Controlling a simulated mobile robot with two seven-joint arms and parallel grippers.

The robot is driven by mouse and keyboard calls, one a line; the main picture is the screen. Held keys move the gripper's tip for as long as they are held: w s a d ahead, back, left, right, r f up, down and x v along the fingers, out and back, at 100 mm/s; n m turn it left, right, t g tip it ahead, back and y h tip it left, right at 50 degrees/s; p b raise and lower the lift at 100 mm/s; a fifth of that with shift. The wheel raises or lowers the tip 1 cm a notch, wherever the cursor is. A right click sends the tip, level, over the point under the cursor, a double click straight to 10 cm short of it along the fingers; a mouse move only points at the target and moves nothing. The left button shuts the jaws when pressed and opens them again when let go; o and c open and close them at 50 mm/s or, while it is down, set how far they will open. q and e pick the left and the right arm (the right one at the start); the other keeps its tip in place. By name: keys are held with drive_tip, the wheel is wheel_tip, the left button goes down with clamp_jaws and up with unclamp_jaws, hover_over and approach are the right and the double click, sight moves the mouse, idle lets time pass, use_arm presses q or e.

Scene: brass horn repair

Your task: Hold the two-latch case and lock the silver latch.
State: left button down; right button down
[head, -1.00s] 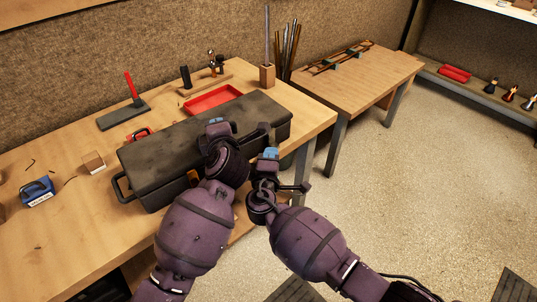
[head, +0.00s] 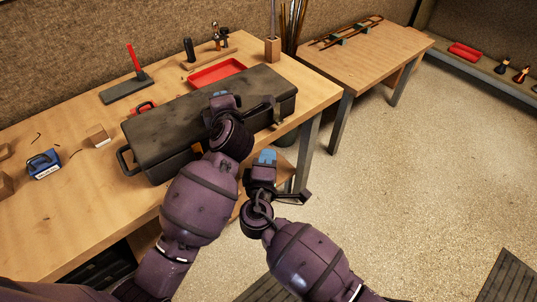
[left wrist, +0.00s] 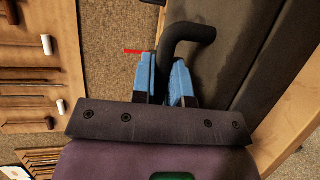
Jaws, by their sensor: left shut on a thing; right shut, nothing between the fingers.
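The dark grey two-latch case (head: 165,131) lies closed on the workbench in the head view. In the left wrist view the blue fingers (left wrist: 165,83) are shut on a black curved handle (left wrist: 188,33), next to the dark lid (left wrist: 245,40). A small metal-looking piece (head: 278,118), perhaps a latch, shows at the case's front right; its colour and position are unclear. My left arm hides much of the case front. My right gripper (head: 266,157) is shut and empty, apart from the case, in front of the bench edge.
A red tray (head: 217,72) lies behind the case. A red-handled tool on a grey plate (head: 126,90), a blue box (head: 43,163) and a small wooden block (head: 98,137) are also on the bench (head: 85,215). Open floor (head: 400,190) lies to the right.

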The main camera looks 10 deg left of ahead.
use_arm(q)
drive_tip(key=c, duration=1.1)
unclamp_jaws()
drive_tip(key=shift+o, duration=0.2)
